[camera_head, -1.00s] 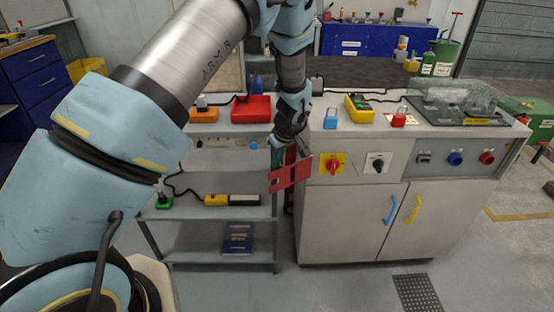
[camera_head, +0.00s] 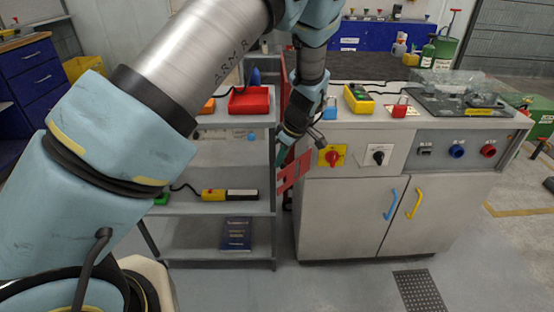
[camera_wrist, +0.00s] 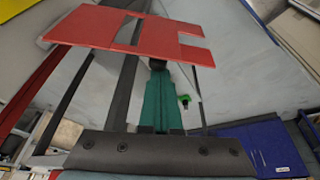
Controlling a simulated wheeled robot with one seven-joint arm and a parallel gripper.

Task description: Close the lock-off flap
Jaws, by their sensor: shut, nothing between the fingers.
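The lock-off flap is a red plate (camera_head: 294,170) with a notch in its edge. It stands out at an angle at the left edge of the grey cabinet, left of the red rotary switch (camera_head: 332,156) on its yellow plate, and does not cover that switch. My gripper (camera_head: 281,156) is at the flap's left side, partly hidden by the wrist. In the wrist view the flap (camera_wrist: 120,32) crosses the top, just beyond the shut green fingers (camera_wrist: 158,70). No object is between them. I cannot tell whether the fingertips touch the flap.
A black rotary switch (camera_head: 378,156) is to the right on the panel. A blue padlock (camera_head: 330,108), a yellow device (camera_head: 359,98) and a red padlock (camera_head: 400,107) are on the cabinet top. A grey shelf unit (camera_head: 215,208) stands close on the left. Floor in front is clear.

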